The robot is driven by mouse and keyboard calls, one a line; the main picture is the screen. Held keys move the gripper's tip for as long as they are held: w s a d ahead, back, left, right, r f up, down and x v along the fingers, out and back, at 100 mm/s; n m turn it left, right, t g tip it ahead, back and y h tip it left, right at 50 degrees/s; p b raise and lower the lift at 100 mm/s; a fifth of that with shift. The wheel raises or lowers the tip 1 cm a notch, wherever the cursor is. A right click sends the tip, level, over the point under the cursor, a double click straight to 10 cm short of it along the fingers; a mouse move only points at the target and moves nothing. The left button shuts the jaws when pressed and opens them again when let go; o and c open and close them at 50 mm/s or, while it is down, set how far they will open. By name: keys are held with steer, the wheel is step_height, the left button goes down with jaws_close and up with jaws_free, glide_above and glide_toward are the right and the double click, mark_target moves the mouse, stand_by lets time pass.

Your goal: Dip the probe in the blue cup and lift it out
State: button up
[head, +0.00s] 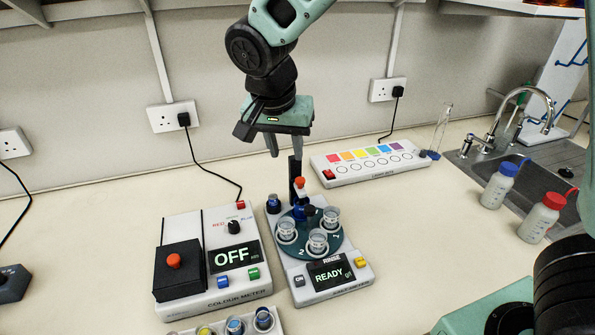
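My gripper (284,150) hangs above the back of the rinse station, with its two fingers apart and nothing visible between them. Below it, a dark upright post with an orange-red knob (300,182) stands at the back of the station; I cannot tell whether this is the probe. A dark blue-capped piece (273,203) is at the station's back left corner. At the bottom edge, a pale rack holds several small cups, cut off by the frame. One has blue contents (236,326), and another at its right also looks bluish (264,319).
The rinse station (293,281) shows READY and carries clear cups on a dark turntable (299,254). The colour meter (211,300) at its left shows OFF. A colour strip unit (335,178) lies behind. Two bottles (497,187) (541,218) stand by the sink at right. Bench between is clear.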

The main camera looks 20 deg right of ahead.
mark_target(300, 179)
steer(key=w+r+m+h, duration=0.1)
steer(key=w+m, duration=0.2)
steer(key=w, duration=0.1)
steer(key=shift+t, duration=0.4)
steer(key=p+x, duration=0.2)
steer(key=x, duration=0.3)
steer(key=p+x, duration=0.1)
steer(key=x, duration=0.5)
steer(key=p+x, duration=0.2)
steer(key=x, duration=0.4)
steer(key=shift+w+d+f+p, duration=0.1)
steer(key=shift+d+p, duration=0.2)
steer(key=shift+d, duration=0.2)
